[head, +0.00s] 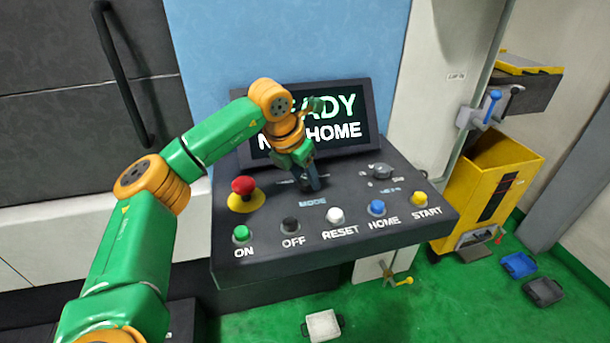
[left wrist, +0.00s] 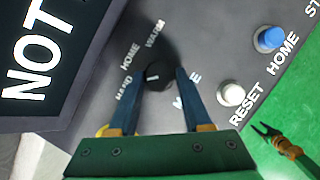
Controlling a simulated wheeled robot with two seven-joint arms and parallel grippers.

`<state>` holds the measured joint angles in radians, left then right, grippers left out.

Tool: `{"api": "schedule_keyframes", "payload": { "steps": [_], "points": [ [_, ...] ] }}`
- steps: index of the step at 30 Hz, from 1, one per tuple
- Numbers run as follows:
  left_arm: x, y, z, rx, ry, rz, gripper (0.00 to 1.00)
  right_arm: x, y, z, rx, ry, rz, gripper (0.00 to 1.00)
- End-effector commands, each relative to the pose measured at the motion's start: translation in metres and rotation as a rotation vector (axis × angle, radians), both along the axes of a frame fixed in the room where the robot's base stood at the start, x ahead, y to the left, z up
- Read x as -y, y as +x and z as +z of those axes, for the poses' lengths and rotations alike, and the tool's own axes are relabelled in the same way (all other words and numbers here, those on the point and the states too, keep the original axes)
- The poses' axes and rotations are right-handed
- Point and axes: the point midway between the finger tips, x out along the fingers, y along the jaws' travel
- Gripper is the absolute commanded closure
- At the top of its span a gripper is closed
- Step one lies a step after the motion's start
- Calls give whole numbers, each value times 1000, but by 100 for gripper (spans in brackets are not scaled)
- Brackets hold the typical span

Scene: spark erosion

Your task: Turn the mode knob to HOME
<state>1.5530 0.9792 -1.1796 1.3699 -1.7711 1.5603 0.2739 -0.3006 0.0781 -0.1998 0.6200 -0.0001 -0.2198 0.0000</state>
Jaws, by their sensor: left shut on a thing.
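The mode knob (left wrist: 158,75) is a small black dial with a short white mark, seen in the left wrist view. The printed words HAND, HOME and WARM lie in an arc beside it; I cannot tell surely which word the mark points to. My left gripper (head: 314,184) reaches down onto the console just above the MODE label. In the left wrist view its two blue fingers (left wrist: 155,88) are shut on the knob from both sides. In the head view the gripper hides most of the knob. The screen (head: 350,118) reads partly "READY" and "NOT HOME", with my arm across it.
The console (head: 235,258) carries a red mushroom button (head: 244,186), a second dial (head: 383,171) and a front row of buttons, including the blue HOME button (head: 377,207). What looks like my right arm's end shows small in the left wrist view (left wrist: 280,140), off the console.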

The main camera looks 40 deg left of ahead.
Motion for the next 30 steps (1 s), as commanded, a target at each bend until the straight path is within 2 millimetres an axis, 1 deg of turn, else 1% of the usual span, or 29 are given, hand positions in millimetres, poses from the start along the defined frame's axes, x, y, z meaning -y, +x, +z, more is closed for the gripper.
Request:
{"api": "schedule_keyframes", "payload": {
  "steps": [5,11,30],
  "points": [
    [0,0,1,1,-1,-18,100,0,0,2,1,0,0,43],
    [-1,1,3,1,-1,-109,100,0,1,11,1,0,0,43],
    [-3,2,4,1,-3,-610,100,2,1,61,2,-3,1,43]
  ]
}}
